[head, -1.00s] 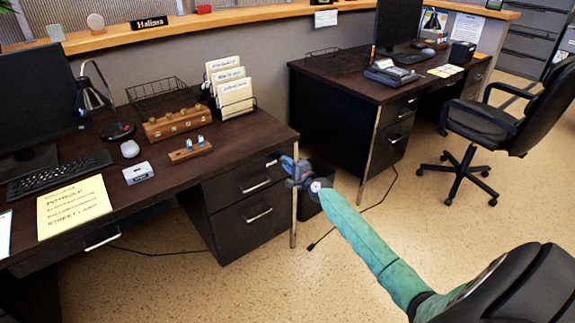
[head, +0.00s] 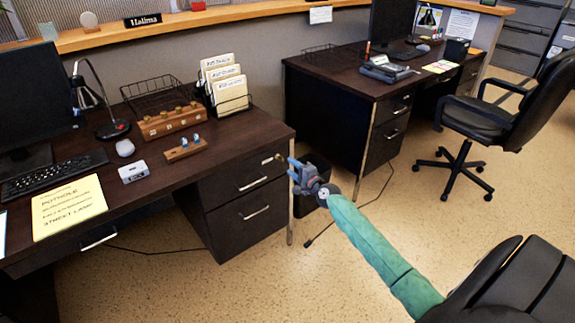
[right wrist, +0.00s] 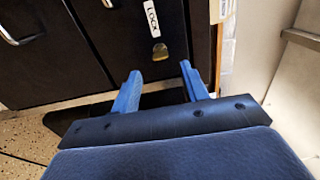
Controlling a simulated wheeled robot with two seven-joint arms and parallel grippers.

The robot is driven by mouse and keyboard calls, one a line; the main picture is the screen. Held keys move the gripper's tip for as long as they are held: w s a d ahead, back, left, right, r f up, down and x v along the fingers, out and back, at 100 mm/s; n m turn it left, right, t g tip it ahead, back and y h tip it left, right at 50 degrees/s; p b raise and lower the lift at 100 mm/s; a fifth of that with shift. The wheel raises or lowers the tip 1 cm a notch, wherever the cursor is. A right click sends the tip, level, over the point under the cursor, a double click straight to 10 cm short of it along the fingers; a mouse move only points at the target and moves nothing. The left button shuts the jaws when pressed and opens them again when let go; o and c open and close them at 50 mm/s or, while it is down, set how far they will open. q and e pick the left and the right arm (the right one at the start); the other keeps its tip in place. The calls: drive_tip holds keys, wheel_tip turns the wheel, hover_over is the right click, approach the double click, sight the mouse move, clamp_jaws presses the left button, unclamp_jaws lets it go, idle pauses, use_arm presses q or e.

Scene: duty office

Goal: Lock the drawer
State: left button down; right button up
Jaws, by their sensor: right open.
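The near desk's dark upper drawer (head: 240,186) is pushed in flush, with a silver bar handle. At its right end are a white label (head: 267,161) and a small brass lock. In the right wrist view the label (right wrist: 152,19) reads "LOCK", and the brass lock (right wrist: 160,53) sits just below it. My right gripper (head: 291,170) is beside the desk's right front corner, near the lock. In the right wrist view its two blue fingers (right wrist: 160,84) are apart, with nothing between them, and the lock appears just beyond the gap. My left gripper is out of view.
A lower drawer (head: 238,222) is below. A dark bin (head: 312,190) stands on the floor behind my right gripper. A black office chair (head: 505,110) and a second desk (head: 345,80) are to the right. Open floor (head: 400,200) lies between.

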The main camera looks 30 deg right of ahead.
drive_tip(key=shift+s, duration=1)
drive_tip(key=shift+n, duration=0.3)
